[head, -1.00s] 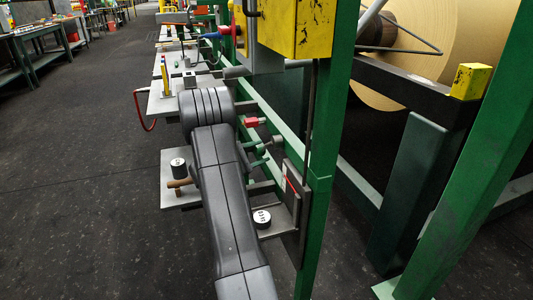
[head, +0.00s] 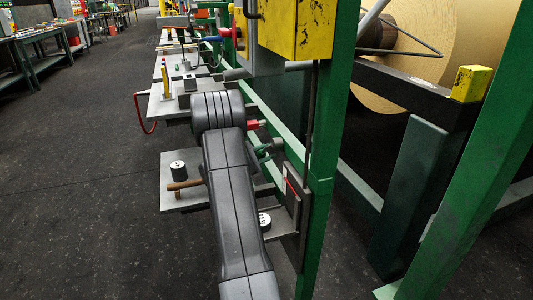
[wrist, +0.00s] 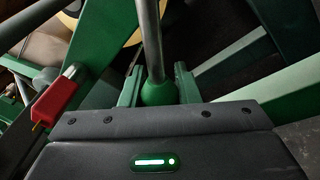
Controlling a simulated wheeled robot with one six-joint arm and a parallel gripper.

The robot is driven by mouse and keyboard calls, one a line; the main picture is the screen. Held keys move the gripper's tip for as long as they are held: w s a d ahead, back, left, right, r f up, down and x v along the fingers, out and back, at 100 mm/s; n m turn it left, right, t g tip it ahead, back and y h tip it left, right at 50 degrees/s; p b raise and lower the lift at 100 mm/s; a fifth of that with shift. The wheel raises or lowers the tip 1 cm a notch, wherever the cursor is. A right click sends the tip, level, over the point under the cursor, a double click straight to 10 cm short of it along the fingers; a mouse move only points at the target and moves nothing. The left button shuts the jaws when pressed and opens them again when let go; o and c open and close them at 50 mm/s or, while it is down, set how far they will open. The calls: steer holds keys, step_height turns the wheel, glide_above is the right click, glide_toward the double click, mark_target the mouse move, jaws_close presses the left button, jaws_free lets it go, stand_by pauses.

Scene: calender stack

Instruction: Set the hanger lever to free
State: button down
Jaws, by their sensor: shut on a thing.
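A grey lever rod (wrist: 151,40) with a green ball knob (wrist: 159,92) stands in the middle of the wrist view. My gripper (wrist: 158,88) has its green fingers on either side of the knob and is shut on it. In the head view my dark grey arm reaches forward to the side of the green frame and hides most of the lever. A green part (head: 263,150) shows just right of the arm there; I cannot tell whether it is the knob or a finger. No marking for free is readable.
A red handle (wrist: 58,98) sits left of my gripper; a red part (head: 253,125) also shows beside the arm. A shelf (head: 178,198) carries a weight (head: 178,170). A green post (head: 322,190) and yellow box (head: 298,28) stand right.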

steer(key=shift+s, duration=0.1)
steer(key=s+d+f+n+g+y+p, duration=0.1)
steer(key=s+d+f+n+g+p, duration=0.1)
steer(key=s+n+p, duration=0.4)
steer(key=shift+s+f+n+p, duration=0.3)
steer(key=shift+f+n+p, duration=0.3)
steer(key=shift+n+p, duration=0.35)
steer(key=shift+d, duration=0.1)
steer(key=c, duration=1.1)
jaws_free()
steer(key=shift+s, duration=0.1)
steer(key=p+v, duration=0.1)
steer(key=v, duration=1.2)
steer(key=shift+a+r+p, duration=0.25)
steer(key=shift+a+p, duration=0.1)
steer(key=shift+p, duration=0.05)
